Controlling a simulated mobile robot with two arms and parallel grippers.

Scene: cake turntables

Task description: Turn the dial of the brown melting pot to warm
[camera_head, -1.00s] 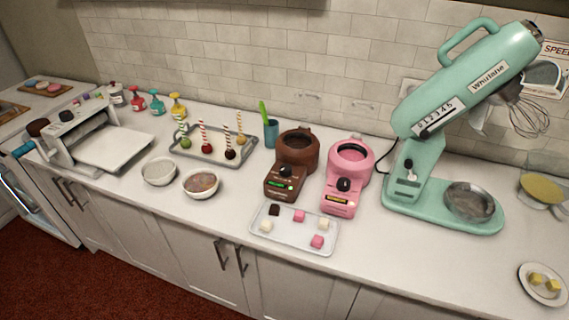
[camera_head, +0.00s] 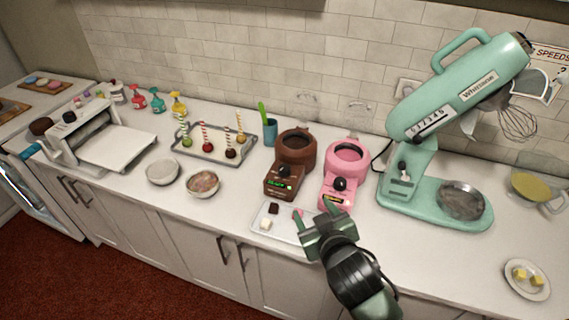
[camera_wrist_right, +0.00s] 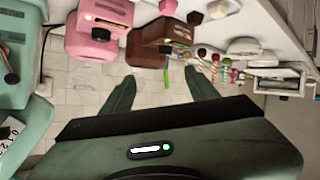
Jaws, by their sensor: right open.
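The brown melting pot (camera_head: 296,153) stands on the counter, with a black dial (camera_head: 285,171) on its front above a lit green display. The right wrist view shows the brown pot (camera_wrist_right: 158,38) upside down at the top, beyond the fingers. My right gripper (camera_head: 314,215) is open and empty over the white tray, in front of and below the two pots and apart from them. Its two fingers (camera_wrist_right: 160,92) are spread in the right wrist view. The dial's exact setting is too small to read. My left gripper is not in view.
A pink melting pot (camera_head: 346,165) stands close to the right of the brown one. The white tray (camera_head: 262,230) with small cubes lies in front. A green stand mixer (camera_head: 412,165) stands at the right, and a blue cup (camera_head: 270,132) stands behind left of the brown pot.

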